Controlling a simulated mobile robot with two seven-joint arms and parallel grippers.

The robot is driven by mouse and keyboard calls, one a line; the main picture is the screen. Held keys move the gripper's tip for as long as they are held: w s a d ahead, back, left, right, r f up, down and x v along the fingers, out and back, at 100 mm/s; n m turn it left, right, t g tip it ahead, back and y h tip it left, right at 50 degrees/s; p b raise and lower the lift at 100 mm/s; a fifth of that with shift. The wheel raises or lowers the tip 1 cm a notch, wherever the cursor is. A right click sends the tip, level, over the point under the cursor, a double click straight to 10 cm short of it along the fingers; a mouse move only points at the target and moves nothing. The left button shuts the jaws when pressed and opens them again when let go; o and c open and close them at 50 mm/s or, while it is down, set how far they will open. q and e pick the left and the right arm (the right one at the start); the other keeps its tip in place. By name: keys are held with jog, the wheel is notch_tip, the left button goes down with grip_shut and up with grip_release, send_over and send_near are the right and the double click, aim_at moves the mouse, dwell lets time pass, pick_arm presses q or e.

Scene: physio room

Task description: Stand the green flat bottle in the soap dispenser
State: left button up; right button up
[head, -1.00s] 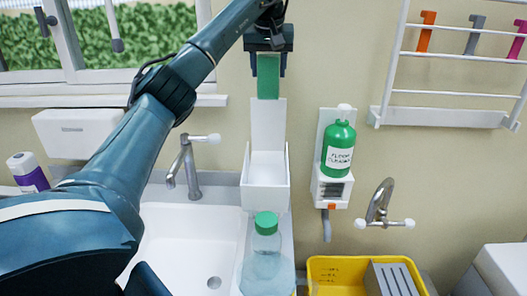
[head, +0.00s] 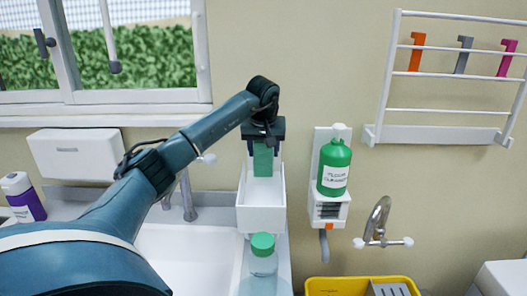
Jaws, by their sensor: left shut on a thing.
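The green flat bottle (head: 263,161) hangs upright from my left gripper (head: 264,143), which is shut on its upper part. The soap dispenser (head: 261,219) is the white open-topped box with a back plate on the wall. The bottle's lower end appears at the dispenser's opening, in front of its back plate. I cannot tell how deep it is or whether it touches. The gripper covers the bottle's top. My right gripper is not in view.
Right of the dispenser, a wall holder (head: 327,211) carries a rounded green bottle (head: 334,168). A clear bottle with a green cap (head: 262,245) stands below the dispenser.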

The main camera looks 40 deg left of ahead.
pick_arm(q)
jog(key=shift+f, duration=0.4)
jog(key=shift+f, duration=0.1)
jog(key=o, duration=1.1)
jog(key=v, duration=1.2)
jog(key=shift+w+b, duration=0.1)
jog(key=shift+b, duration=0.3)
